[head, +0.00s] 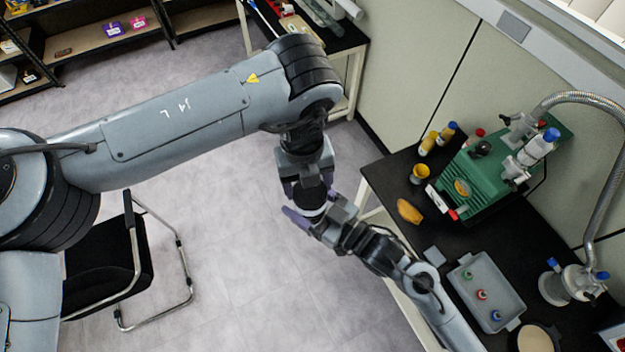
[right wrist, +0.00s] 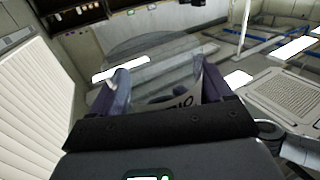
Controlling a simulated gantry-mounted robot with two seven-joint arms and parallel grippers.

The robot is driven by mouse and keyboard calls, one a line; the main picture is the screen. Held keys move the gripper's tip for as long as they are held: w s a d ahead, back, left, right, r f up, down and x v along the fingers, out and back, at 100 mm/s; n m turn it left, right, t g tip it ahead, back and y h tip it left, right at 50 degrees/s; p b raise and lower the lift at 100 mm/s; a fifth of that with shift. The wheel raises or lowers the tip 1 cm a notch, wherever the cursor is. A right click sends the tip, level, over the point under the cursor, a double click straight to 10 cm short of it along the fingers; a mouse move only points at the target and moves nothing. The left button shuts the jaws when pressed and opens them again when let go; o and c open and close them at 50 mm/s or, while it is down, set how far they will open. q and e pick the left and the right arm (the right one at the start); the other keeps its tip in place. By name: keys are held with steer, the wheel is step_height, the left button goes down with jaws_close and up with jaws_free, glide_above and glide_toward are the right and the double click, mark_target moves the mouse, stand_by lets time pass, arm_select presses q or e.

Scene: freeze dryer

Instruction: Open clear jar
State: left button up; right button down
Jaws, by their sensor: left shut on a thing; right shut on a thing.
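The clear jar (head: 312,211) is held in mid-air between my two grippers, mostly covered by them. A pale band and a dark part show in the head view. My left gripper (head: 308,193) comes from above and is shut on one end of the jar; which part, lid or body, I cannot tell. My right gripper (head: 316,219), with purple fingers, is shut on the jar from the lower right. In the right wrist view the see-through jar (right wrist: 160,55) lies beyond and between the fingers, with part of a dark-lettered label visible. Whether the lid is on or off is not clear.
The black bench (head: 405,170) is at the right, with a green machine (head: 490,175), an orange lump (head: 409,211), small bottles and a grey tray (head: 465,283) holding several small capped items. A black chair (head: 105,262) stands at the lower left. Open floor lies below the grippers.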

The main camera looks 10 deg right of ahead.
arm_select(q)
steer(key=shift+s+n, duration=0.15)
steer(key=shift+n, duration=0.25)
steer(key=shift+a, duration=0.1)
steer(key=shift+r, duration=0.2)
steer(key=shift+r, duration=0.9)
steer(key=shift+w+r, duration=0.15)
steer(key=shift+r, duration=0.85)
steer(key=shift+w+r, duration=0.1)
steer(key=shift+r, duration=0.9)
